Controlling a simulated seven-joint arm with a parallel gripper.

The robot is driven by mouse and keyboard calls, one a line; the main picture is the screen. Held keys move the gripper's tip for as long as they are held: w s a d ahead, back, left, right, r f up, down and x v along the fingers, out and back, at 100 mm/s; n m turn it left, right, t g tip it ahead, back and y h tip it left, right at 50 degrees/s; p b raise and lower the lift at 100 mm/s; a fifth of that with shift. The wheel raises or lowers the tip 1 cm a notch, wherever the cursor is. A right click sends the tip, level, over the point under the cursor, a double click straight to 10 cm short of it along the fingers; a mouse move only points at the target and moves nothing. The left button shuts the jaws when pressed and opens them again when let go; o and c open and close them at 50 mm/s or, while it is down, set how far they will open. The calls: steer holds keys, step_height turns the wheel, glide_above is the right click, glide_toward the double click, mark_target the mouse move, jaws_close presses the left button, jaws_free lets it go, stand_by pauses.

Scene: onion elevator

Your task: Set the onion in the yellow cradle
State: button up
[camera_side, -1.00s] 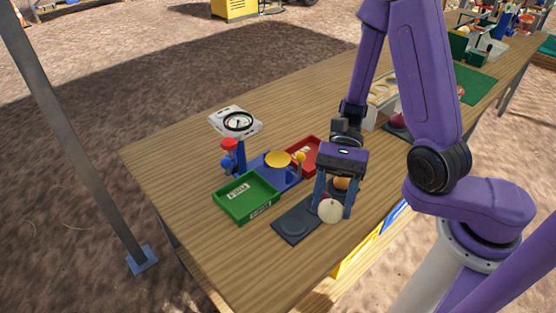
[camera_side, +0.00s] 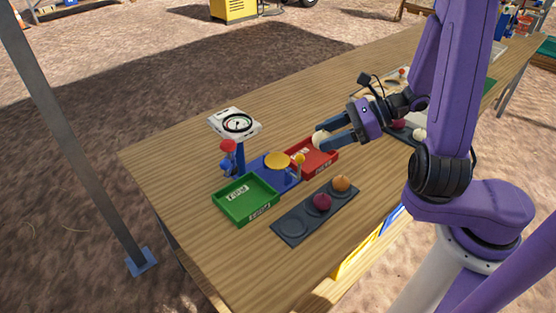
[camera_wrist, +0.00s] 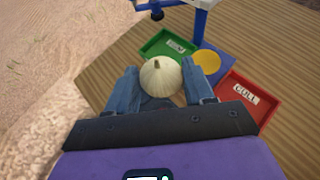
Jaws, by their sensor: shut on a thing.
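My gripper (camera_side: 326,141) is shut on a white onion (camera_side: 319,138). In the side view it reaches leftward, with the onion at its fingertips above the red tray's area. In the wrist view the pale onion (camera_wrist: 160,75) sits between the two blue fingers, its stem end facing away from the palm. The yellow cradle (camera_side: 277,160) is a shallow round dish on a blue base, left of and below the onion in the side view. It also shows in the wrist view (camera_wrist: 207,61), right of the onion, and looks empty.
A green tray (camera_side: 224,206) and a red tray (camera_side: 316,171) labelled CULL flank the blue base (camera_side: 264,174). A dial (camera_side: 236,123) on a post stands behind. A dark holder (camera_side: 293,229) in front carries a red onion (camera_side: 322,201) and a brown onion (camera_side: 341,183).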

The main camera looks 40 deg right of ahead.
steer(key=shift+w+f, duration=1.95)
steer(key=shift+w, duration=2.5)
glide_above(282, 161)
step_height(282, 161, down, 6)
steer(key=shift+s, duration=0.1)
steer(key=shift+f, duration=1.55)
steer(key=shift+f, duration=0.15)
steer(key=o, duration=0.8)
steer(key=shift+c, duration=0.2)
